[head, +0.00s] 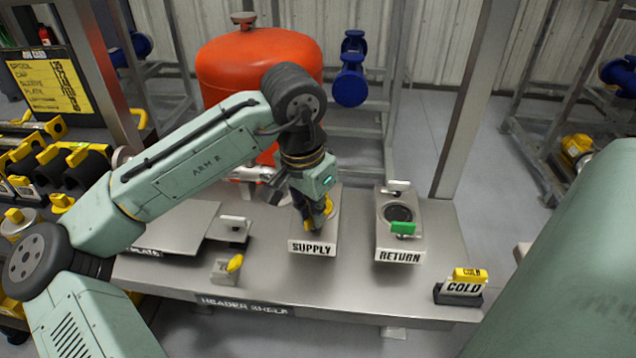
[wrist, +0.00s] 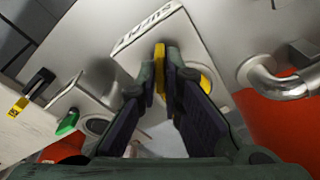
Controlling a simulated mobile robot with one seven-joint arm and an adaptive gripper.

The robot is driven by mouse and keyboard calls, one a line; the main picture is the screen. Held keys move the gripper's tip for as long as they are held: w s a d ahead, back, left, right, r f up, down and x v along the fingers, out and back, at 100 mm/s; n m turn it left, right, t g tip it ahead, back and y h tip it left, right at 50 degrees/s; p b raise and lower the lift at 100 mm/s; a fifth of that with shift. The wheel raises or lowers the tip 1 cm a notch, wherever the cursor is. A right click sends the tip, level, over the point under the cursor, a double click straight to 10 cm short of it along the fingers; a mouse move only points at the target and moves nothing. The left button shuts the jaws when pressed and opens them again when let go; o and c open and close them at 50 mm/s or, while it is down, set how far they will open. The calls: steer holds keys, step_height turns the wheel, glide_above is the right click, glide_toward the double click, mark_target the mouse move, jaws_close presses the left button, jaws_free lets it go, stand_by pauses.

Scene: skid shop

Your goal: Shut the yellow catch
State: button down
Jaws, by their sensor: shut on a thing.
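My gripper (wrist: 161,72) points down over the front of the block labelled SUPPLY (head: 312,247). Its fingers are closed on an upright yellow piece, which looks like the yellow catch (wrist: 160,58), near the label edge of the block. In the head view, my gripper (head: 318,222) hides most of this catch, so its angle is hard to tell. A round yellow part (wrist: 206,82) shows behind one finger in the wrist view.
The RETURN block (head: 400,255) stands to the right with a green catch (head: 403,228) and a dark round opening. A COLD tag block (head: 463,288) sits at the shelf's right. A flat plate (head: 170,228) lies left. A red tank (head: 255,65) stands behind.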

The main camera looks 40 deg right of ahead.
steer(key=n, duration=0.2)
steer(key=shift+n, duration=0.3)
steer(key=shift+n+t+y, duration=0.3)
steer(key=shift+n+t, duration=0.1)
steer(key=shift+n, duration=1.5)
steer(key=c, duration=1.8)
jaws_free()
steer(key=shift+n, duration=0.3)
steer(key=shift+o, duration=0.4)
steer(key=shift+r, duration=0.1)
